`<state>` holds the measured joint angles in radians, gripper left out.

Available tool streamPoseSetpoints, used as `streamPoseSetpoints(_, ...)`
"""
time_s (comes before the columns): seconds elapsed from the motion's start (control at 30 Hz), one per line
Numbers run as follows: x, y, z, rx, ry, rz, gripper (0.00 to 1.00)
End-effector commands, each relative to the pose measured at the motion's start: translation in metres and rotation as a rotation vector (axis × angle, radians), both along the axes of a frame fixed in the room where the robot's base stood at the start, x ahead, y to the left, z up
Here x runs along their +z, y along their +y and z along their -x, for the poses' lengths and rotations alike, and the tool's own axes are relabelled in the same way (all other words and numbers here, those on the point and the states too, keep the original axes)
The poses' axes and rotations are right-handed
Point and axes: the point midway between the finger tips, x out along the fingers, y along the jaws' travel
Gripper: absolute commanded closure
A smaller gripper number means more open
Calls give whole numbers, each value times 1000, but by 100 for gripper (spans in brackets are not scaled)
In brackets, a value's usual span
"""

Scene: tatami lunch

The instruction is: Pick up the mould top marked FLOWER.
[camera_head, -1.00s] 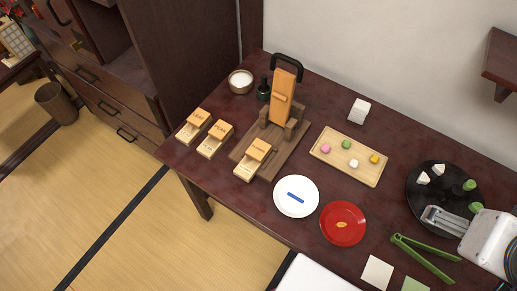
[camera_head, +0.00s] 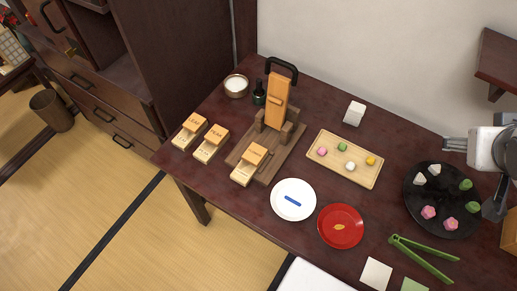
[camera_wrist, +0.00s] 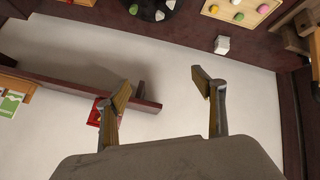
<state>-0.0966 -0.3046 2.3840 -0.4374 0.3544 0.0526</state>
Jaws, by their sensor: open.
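Three light wooden moulds with orange-brown tops are at the left of the table in the head view: a left mould top (camera_head: 195,122), a middle mould top (camera_head: 216,136) and a right mould top (camera_head: 256,154). The right one lies at the front of the dark wooden press base (camera_head: 268,166). Each top carries small dark lettering; I cannot read FLOWER surely on any of them. My gripper (camera_head: 454,145) is at the far right, above and behind the black plate, far from the moulds. In the wrist view my gripper (camera_wrist: 163,89) is open and empty, facing the wall.
The press's upright wooden lever with black handle (camera_head: 282,70) stands behind the right mould. A sweets tray (camera_head: 325,166), white cube (camera_head: 354,113), white plate (camera_head: 293,214), red plate (camera_head: 341,241), black plate (camera_head: 410,208) and green tongs (camera_head: 422,258) crowd the table. A wall shelf (camera_head: 498,62) juts out upper right.

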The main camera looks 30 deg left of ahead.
Motion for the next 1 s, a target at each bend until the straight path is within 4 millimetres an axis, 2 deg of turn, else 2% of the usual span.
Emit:
streamPoseSetpoints(0.2, -13, 28, -46, 142, -44, 49, 32)
streamPoseSetpoints(0.5, -41, 82, -93, 363, -94, 80, 32)
streamPoseSetpoints(0.8, -81, 149, -119, 608, -123, 63, 32)
streamPoseSetpoints(1.0, -115, 197, -120, 776, -125, 25, 32)
